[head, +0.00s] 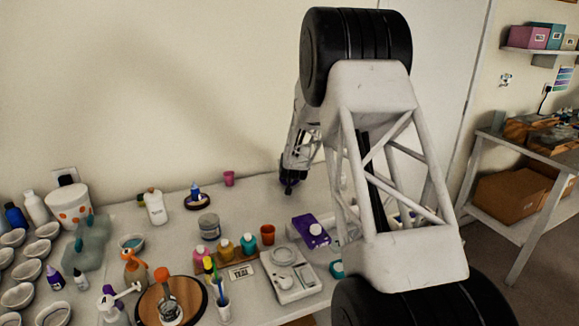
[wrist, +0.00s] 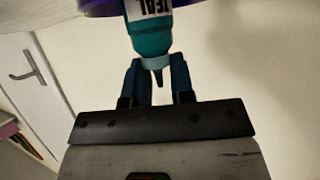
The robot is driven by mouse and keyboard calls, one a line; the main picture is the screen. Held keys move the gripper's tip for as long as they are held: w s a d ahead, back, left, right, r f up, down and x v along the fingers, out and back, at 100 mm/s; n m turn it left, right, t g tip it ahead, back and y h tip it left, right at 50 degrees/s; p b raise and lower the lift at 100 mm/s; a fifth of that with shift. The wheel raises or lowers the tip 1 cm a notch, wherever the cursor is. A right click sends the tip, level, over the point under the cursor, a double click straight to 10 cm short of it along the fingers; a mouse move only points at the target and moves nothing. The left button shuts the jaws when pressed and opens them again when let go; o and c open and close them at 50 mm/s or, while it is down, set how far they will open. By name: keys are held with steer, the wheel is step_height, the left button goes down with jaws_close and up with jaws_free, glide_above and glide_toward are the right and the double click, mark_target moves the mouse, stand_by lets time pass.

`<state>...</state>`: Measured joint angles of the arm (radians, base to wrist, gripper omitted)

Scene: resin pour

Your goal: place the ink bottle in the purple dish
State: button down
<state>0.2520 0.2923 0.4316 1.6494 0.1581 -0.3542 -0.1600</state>
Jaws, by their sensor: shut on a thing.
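The ink bottle (wrist: 151,36) is teal, with a white label reading TEAL that appears upside down in the wrist view. Its pale nozzle end points toward my gripper (wrist: 154,82), whose two dark blue fingers are shut on it there. A purple curved rim, likely the purple dish (wrist: 97,5), shows at the top edge of the wrist view by the bottle's far end. I cannot tell whether they touch. In the head view my gripper (head: 288,188) is low over the back of the table; the held bottle and the dish are not clear there.
A purple box (head: 311,231), an orange cup (head: 268,235) and a white scale-like device (head: 290,276) stand in front of my gripper. A pink cup (head: 229,178) stands to its left. My arm hides the table's right side.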

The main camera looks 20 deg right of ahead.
stand_by(0.3)
steer(key=c, duration=1)
jaws_free()
steer(key=shift+f, duration=0.1)
steer(key=shift+v, duration=6.05)
